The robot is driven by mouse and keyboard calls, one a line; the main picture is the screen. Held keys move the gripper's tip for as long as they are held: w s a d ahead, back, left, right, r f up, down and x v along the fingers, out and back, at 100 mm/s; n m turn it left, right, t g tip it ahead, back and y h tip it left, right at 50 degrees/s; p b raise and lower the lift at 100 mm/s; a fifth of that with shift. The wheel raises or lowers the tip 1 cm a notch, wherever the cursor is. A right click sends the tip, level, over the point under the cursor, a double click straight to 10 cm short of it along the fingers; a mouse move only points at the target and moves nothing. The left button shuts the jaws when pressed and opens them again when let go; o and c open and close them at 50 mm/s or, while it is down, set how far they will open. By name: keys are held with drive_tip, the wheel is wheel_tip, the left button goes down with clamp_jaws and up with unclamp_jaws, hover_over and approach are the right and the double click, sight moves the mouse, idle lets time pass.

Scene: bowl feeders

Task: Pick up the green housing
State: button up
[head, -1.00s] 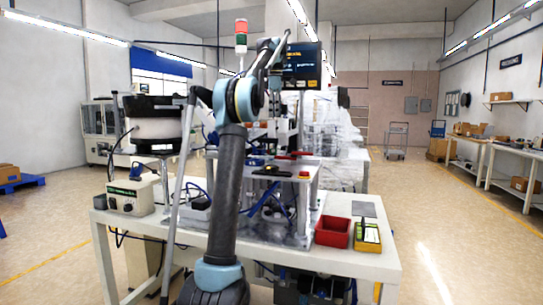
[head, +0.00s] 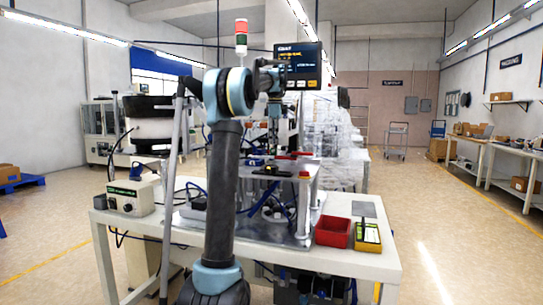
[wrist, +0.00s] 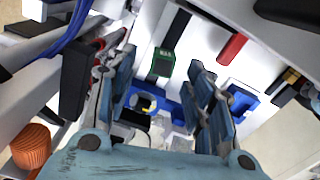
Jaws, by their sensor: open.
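The green housing (wrist: 163,62) is a small dark green block in the upper middle of the wrist view. It sits in line with a black strip on a white surface, beyond my fingertips and roughly between them in the picture. My gripper (wrist: 160,75) is open, with its blue-grey fingers apart and nothing held between them. In the head view my gripper (head: 274,138) points down over the bench fixture. I cannot make out the green housing in that view.
A red part (wrist: 232,48) lies right of the housing, and blue parts (wrist: 145,103) lie below it. An orange ribbed object (wrist: 32,146) is at lower left. On the bench (head: 345,262) stand a red bin (head: 332,232) and a yellow-edged tray (head: 367,236). A monitor (head: 300,65) is behind my arm.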

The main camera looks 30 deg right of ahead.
sight(274, 149)
drive_tip(key=shift+a+f, duration=0.15)
drive_tip(key=shift+f, duration=1.15)
drive_tip(key=shift+a+f, duration=0.15)
drive_tip(key=shift+f, duration=1.15)
drive_tip(key=c, duration=1)
